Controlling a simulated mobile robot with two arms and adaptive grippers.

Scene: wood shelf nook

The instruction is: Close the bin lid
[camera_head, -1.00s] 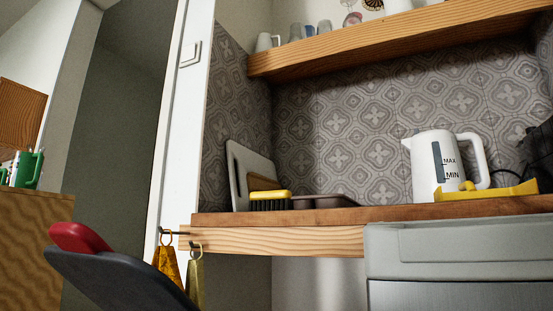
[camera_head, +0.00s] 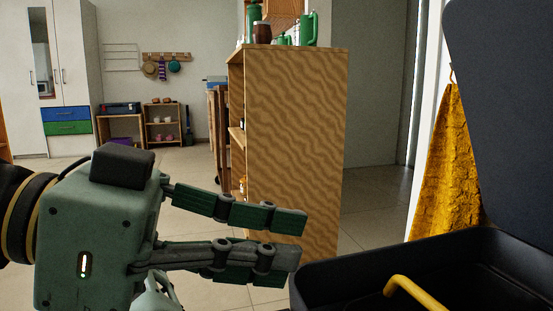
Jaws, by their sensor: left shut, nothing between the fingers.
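The dark bin (camera_head: 325,285) stands at the lower right, cut off by the picture's edge. Its dark lid (camera_head: 505,95) stands up, open, at the upper right; its top and right side are out of view. A bent yellow bar (camera_head: 415,292) shows at the bin's opening. My left gripper (camera_head: 290,238) comes in from the left and points right. It is shut with nothing held, its fingertips near the bin's left rim and left of the lid in the picture. My right gripper is not in view.
A yellow cloth (camera_head: 450,165) hangs beside the lid. White wardrobes (camera_head: 70,70) and a low shelf (camera_head: 163,125) stand far back. Tiled floor (camera_head: 375,205) is clear between.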

